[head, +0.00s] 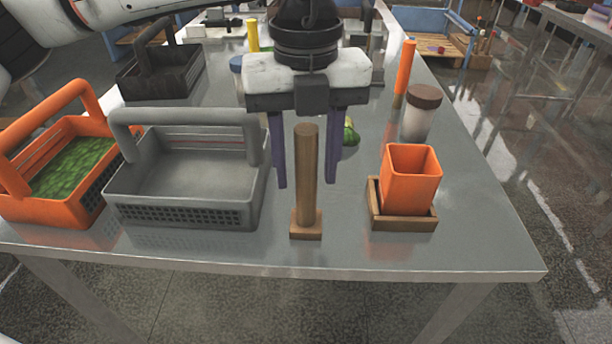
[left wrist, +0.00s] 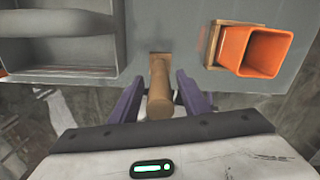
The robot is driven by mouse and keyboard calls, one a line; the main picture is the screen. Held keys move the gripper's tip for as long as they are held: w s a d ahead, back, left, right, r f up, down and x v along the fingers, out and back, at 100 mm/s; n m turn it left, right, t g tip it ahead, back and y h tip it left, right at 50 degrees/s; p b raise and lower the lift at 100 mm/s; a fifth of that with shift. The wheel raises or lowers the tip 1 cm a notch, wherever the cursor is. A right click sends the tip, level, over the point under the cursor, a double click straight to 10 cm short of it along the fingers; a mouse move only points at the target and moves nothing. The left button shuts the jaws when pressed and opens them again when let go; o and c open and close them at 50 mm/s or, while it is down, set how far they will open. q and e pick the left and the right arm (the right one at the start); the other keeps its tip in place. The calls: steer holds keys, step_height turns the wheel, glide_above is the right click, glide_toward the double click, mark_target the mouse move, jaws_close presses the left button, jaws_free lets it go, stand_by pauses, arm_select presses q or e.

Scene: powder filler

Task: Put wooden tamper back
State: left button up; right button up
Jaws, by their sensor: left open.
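The wooden tamper (head: 306,180) stands upright on its square base near the front edge of the metal table, between the grey basket and the orange cup. My left gripper (head: 305,184) points down over it, open, with one purple finger on each side of the handle. In the left wrist view the tamper (left wrist: 160,88) shows between the two spread fingers (left wrist: 157,96), with small gaps beside it. I cannot tell whether a finger touches the handle. My right gripper does not show.
A grey basket (head: 240,208) stands left of the tamper, and an orange basket (head: 50,212) with green contents is further left. An orange cup (head: 410,182) sits in a wooden tray (head: 404,224) to the right. Behind it stand a brown-lidded jar (head: 417,120) and an orange-handled tool (head: 404,68).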

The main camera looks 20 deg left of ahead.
mark_target(307, 129)
arm_select(q)
step_height(307, 129, up, 9)
steer(key=shift+r, duration=0.1)
stand_by(0.5)
